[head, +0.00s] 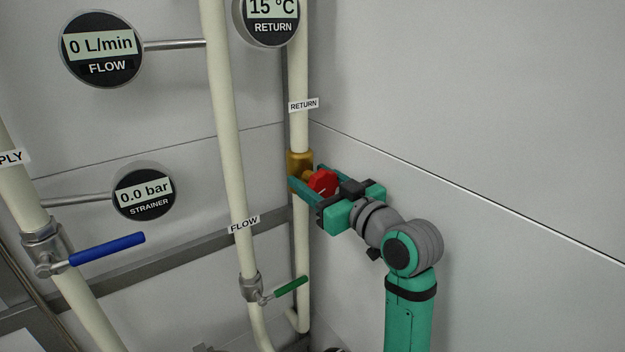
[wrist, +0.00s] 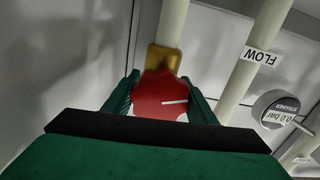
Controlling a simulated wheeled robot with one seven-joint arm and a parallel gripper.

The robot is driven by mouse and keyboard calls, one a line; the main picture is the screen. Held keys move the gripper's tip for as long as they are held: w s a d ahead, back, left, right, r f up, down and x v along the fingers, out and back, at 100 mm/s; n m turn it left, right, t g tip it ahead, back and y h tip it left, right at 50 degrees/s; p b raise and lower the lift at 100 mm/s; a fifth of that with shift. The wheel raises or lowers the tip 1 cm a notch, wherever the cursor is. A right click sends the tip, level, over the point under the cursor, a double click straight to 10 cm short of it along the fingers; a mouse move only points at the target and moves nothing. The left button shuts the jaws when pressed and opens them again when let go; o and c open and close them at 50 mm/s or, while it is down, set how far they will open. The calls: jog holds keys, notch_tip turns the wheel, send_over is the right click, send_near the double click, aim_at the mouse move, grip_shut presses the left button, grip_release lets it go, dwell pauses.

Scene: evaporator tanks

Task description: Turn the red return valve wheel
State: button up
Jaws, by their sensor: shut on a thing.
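The red return valve wheel (head: 322,182) sits on a brass valve body (head: 297,163) on the cream pipe labelled RETURN. My gripper (head: 311,184) reaches it from the right, with its green fingers on either side of the wheel. In the wrist view the red wheel (wrist: 162,97) fills the space between the two fingers of my gripper (wrist: 160,92), and the brass body (wrist: 164,58) shows behind it. A white mark on the wheel points to the right there. The gripper is shut on the wheel. The fingers hide parts of the wheel's sides.
The FLOW pipe (head: 229,150) runs left of the return pipe, with a green lever (head: 291,287) low on it. A blue lever (head: 107,248) is on the supply pipe. Gauges read 0 L/min (head: 101,48), 0.0 bar (head: 144,193) and 15 °C (head: 271,15). A bare wall (head: 500,120) lies right.

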aim_at(325, 188)
jog(key=shift+s+d+m, duration=0.1)
jog(key=shift+m, duration=0.3)
jog(key=o, duration=1.1)
jog(key=shift+c, duration=0.2)
jog(key=shift+s, duration=0.1)
jog(key=v, duration=0.9)
jog(key=shift+s+d, duration=0.1)
jog(key=shift+s, duration=0.1)
jog(key=shift+s+d, duration=0.5)
